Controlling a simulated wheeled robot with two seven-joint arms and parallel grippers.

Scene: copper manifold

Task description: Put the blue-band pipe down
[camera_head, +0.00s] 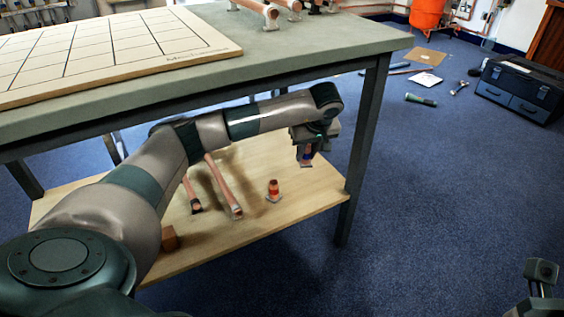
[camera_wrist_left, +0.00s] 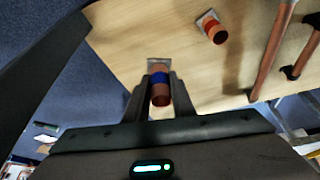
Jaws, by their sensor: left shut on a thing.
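My left gripper (camera_head: 306,146) reaches under the tabletop and is over the right end of the lower wooden shelf (camera_head: 300,215). It is shut on the blue-band pipe (camera_head: 308,152), a short copper piece with a blue band and a square end plate. In the left wrist view the blue-band pipe (camera_wrist_left: 160,93) sits between the two fingers of the left gripper (camera_wrist_left: 160,88), plate end pointing away. I cannot tell whether the plate touches the shelf. Part of my right gripper (camera_head: 541,280) shows at the bottom right; its jaws are unclear.
A red-band pipe (camera_head: 273,190) stands on the shelf left of the held pipe. Longer copper pipes (camera_head: 224,186) lie further left, near a small brown block (camera_head: 169,238). The tabletop (camera_head: 330,38) is above and a table leg (camera_head: 360,150) is to the right.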

